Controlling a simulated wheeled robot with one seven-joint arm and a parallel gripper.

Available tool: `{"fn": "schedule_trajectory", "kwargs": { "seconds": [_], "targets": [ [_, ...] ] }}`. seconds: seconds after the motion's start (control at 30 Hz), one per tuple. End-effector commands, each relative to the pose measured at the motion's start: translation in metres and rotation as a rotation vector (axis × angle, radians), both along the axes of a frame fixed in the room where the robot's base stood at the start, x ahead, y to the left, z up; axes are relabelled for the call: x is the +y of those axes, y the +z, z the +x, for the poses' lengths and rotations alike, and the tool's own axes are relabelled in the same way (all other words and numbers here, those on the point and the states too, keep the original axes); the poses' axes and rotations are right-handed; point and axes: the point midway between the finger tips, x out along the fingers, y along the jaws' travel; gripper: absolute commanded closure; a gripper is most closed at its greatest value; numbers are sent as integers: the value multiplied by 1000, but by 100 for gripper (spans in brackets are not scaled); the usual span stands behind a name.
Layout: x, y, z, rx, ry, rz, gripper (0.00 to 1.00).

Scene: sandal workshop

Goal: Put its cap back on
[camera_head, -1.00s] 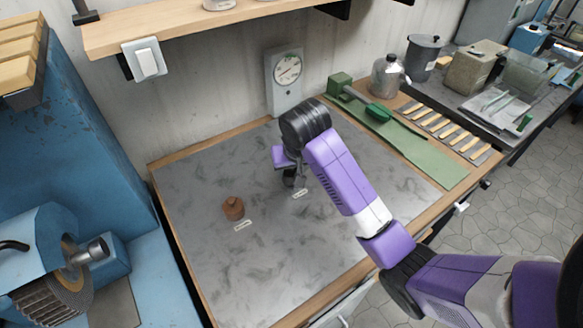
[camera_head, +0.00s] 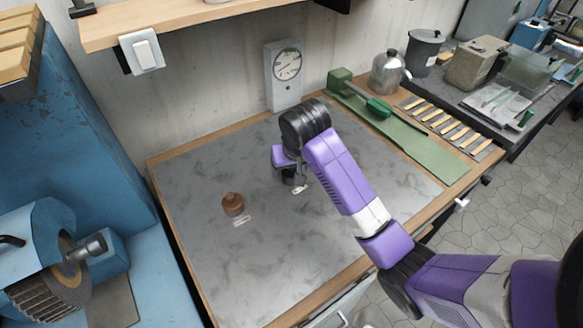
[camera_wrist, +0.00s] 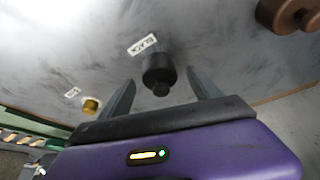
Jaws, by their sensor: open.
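A small black pot (camera_wrist: 158,72) with a narrower top stands on the grey bench top beside a label reading BLACK, in the wrist view. My gripper (camera_wrist: 161,77) is open, its two fingers on either side of the black pot, with no clear contact. In the head view my gripper (camera_head: 290,178) is low over the middle of the bench and largely hides the pot. A brown pot (camera_head: 233,204) with a knob-like top stands to the left; it also shows in the wrist view (camera_wrist: 288,14). A small brass-coloured piece (camera_wrist: 91,105) lies beside another label. I cannot tell which piece is a loose cap.
The bench top (camera_head: 300,265) is mostly clear. A dial gauge (camera_head: 285,75) stands at the back wall. A green mat (camera_head: 425,150) with green tools lies at the right, beside a row of wooden-handled tools (camera_head: 450,125). A blue machine (camera_head: 60,260) stands at the left.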

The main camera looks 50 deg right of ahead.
Motion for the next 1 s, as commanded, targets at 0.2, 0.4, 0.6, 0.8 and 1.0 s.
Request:
{"fn": "schedule_trajectory", "kwargs": {
  "seconds": [0.2,0.4,0.6,0.8,1.0],
  "targets": [
    [7,26,-7,-5,3,-2,27],
    [13,60,-18,-3,1,0,27],
    [16,71,-23,-1,0,-1,27],
    [17,71,-24,0,0,0,27],
    [15,74,-15,-35,22,-16,27]
  ]
}}
